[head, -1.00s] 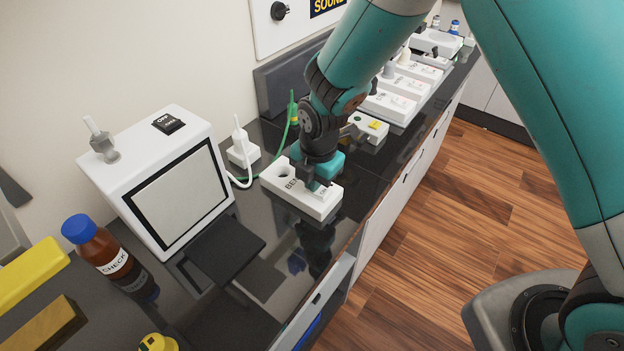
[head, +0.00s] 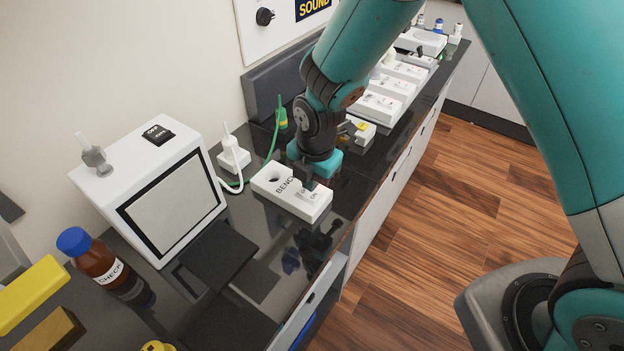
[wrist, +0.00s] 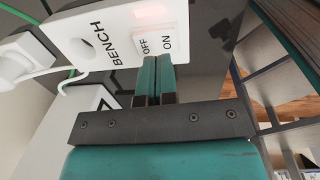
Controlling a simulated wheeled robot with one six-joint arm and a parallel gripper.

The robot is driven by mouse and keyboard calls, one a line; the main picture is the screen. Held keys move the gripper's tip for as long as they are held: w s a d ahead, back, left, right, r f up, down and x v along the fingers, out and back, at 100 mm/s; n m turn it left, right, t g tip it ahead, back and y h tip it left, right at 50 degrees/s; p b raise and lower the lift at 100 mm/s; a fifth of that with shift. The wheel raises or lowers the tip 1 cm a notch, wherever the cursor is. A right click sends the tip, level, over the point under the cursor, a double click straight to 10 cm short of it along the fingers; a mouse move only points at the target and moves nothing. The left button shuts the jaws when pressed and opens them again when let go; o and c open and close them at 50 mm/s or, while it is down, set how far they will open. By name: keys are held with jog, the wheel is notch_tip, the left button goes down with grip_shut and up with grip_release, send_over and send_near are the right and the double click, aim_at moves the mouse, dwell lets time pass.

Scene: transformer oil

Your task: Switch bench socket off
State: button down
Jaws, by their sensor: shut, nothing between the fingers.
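The bench socket (head: 284,199) is a white box on the black bench, lettered BENCH, with an empty round hole at one end and a rocker switch (head: 307,194) at the other. The socket also shows in the wrist view (wrist: 90,22). There the switch (wrist: 158,42) has OFF on the left and ON on the right, with a faint pink glow beside it. My gripper (head: 309,184) points down at the switch. Its fingers (wrist: 152,62) are shut and empty, with tips at the switch's near edge by OFF; I cannot tell whether they touch.
A white plug (head: 233,155) with a cord stands behind the socket. More white units (head: 375,107) line the bench beyond my arm. The bench's front edge is close.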

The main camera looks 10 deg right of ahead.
aim_at(311, 196)
notch_tip(311, 196, up, 12)
jog(key=s+d+b, duration=0.1)
jog(key=b, duration=0.1)
jog(key=shift+f, duration=0.25)
jog(key=shift+b, duration=0.3)
jog(key=w+a+b, duration=0.1)
jog(key=b, duration=0.2)
jog(key=f+p, duration=0.1)
jog(key=f, duration=0.3)
jog(key=a+f+p, duration=0.1)
jog(key=f, duration=0.4)
jog(key=w+f+p, duration=0.1)
jog(key=f, duration=0.4)
jog(key=shift+a, duration=0.15)
jog(key=shift+w, duration=0.1)
